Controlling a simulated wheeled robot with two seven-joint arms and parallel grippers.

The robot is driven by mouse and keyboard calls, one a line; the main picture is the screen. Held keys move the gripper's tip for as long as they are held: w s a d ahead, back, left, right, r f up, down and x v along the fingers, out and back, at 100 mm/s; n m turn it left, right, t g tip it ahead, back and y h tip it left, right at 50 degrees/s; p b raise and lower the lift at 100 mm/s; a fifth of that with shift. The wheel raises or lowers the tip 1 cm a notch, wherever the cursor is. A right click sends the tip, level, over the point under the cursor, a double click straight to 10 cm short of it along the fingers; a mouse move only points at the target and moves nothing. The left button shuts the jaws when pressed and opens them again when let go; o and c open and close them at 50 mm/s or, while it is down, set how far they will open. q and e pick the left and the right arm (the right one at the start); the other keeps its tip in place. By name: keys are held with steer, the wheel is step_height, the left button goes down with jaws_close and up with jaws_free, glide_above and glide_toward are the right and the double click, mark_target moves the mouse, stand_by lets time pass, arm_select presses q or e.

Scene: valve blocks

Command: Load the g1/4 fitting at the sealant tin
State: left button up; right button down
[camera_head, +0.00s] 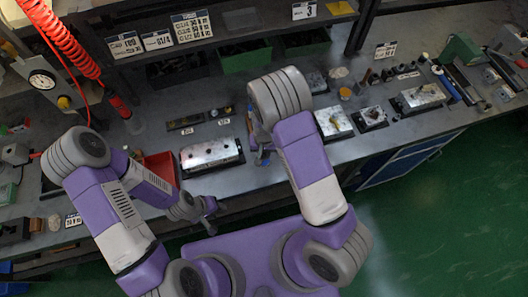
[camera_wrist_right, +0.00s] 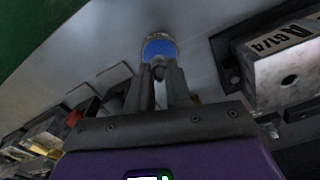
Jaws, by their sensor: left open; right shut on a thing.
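My right gripper (camera_wrist_right: 160,78) is shut on a small dark fitting (camera_wrist_right: 159,73), mostly hidden between the fingertips. Just beyond the tips in the right wrist view is a round tin (camera_wrist_right: 160,49) with a blue face and grey rim, which I take as the sealant tin. I cannot tell whether the fitting touches it. In the head view my right gripper (camera_head: 262,156) is low over the bench, partly hidden by its wrist, which also hides the tin. My left gripper (camera_head: 207,207) is open and empty by the bench's front edge.
A metal block (camera_wrist_right: 288,78) marked "A G1/4" stands at the right in the wrist view. In the head view a valve block (camera_head: 211,154) lies left of my right gripper, near a red bin (camera_head: 161,167). More blocks (camera_head: 333,122) stand to the right.

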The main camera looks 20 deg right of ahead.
mark_target(264, 154)
steer(key=shift+f+b, duration=0.45)
steer(key=shift+f, duration=0.15)
stand_by(1.5)
steer(key=shift+r, duration=0.1)
steer(key=shift+r+p, duration=2.9)
steer(key=shift+r, duration=0.6)
steer(key=shift+f, duration=0.1)
